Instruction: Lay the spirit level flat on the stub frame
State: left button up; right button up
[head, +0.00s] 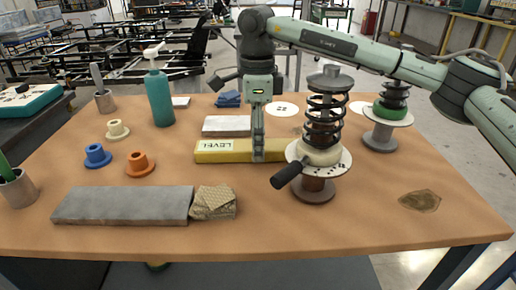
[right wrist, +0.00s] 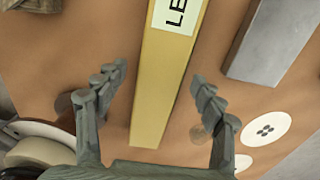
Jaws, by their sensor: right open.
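The yellow spirit level (head: 222,152), with a white "LEVEL" label, lies flat on the brown table. It also shows in the right wrist view (right wrist: 165,80). My right gripper (head: 258,158) points down over the level's right part. In the right wrist view my right gripper (right wrist: 155,85) has its fingers apart, one on each side of the level, with gaps between. A long grey slab (head: 120,206) lies at the front left, and a smaller grey block (head: 227,125) lies behind the level. I cannot tell which thing is the stub frame. My left gripper is not in view.
A black spring on a stand (head: 324,110) with a black handle rises close right of my gripper; a second spring stand (head: 385,125) is behind it. A crumpled tan cloth (head: 214,202) touches the slab's right end. Blue (head: 97,156) and orange (head: 140,165) bushings stand left.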

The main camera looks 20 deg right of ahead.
jog(key=shift+f, duration=0.1)
jog(key=shift+c, duration=0.3)
grip_shut()
